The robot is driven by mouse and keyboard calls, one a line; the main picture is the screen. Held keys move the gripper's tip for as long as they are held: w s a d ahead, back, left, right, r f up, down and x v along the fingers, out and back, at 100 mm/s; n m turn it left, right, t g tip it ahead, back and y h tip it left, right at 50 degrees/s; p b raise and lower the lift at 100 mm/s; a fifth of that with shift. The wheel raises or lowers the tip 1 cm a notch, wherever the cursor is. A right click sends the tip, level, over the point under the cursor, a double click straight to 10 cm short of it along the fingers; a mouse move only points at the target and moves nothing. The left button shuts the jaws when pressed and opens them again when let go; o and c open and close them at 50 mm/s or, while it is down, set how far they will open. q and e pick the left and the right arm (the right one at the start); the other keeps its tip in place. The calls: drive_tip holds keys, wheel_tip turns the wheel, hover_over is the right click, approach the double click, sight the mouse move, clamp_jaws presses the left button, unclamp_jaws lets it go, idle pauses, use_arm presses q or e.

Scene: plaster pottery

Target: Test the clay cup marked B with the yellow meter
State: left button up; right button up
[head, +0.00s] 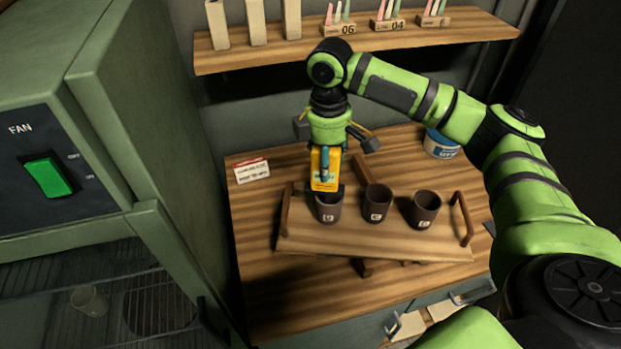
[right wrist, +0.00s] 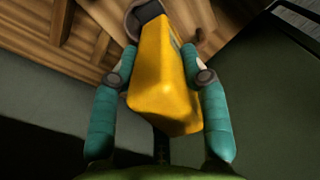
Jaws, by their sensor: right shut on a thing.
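My right gripper (head: 326,158) is shut on the yellow meter (head: 325,178), which hangs upright with its lower end at the mouth of the leftmost cup (head: 328,214). I cannot tell whether the meter touches this cup. Its small white mark may be a B but is too small to read surely. In the right wrist view, the teal fingers clasp the meter (right wrist: 163,75), and a dark cup rim (right wrist: 140,14) shows behind it. A middle cup (head: 377,212) and a right cup (head: 424,215) stand in the same row. My left gripper is out of view.
The cups stand on a wooden tray (head: 350,240) with raised handles, on a wooden table. A white label card (head: 252,171) and a blue-and-white tub (head: 440,145) lie behind. A green cabinet (head: 140,110) with a FAN switch stands at left; a shelf (head: 440,32) hangs above.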

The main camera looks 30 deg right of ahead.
sight(331, 169)
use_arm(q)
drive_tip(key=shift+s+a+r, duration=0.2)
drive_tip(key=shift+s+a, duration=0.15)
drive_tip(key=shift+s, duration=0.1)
use_arm(e)
drive_tip(key=shift+w+d+f+n, duration=0.3)
drive_tip(key=shift+d+f+n, duration=0.1)
drive_tip(key=shift+f, duration=0.25)
drive_tip(key=shift+w+d+f+n, duration=0.3)
drive_tip(key=shift+d+f+n, duration=0.15)
drive_tip(key=shift+f, duration=0.15)
drive_tip(key=shift+w+d+f+n, duration=0.3)
drive_tip(key=shift+d+f+n, duration=0.1)
drive_tip(key=shift+f, duration=0.25)
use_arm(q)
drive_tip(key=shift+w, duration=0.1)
use_arm(e)
drive_tip(key=shift+f, duration=0.45)
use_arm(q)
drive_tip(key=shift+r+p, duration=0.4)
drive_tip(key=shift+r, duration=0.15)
use_arm(e)
drive_tip(key=shift+s+a+f, duration=0.1)
drive_tip(key=shift+s+f, duration=0.05)
drive_tip(key=shift+f, duration=0.05)
idle(1.9)
drive_tip(key=shift+r, duration=0.15)
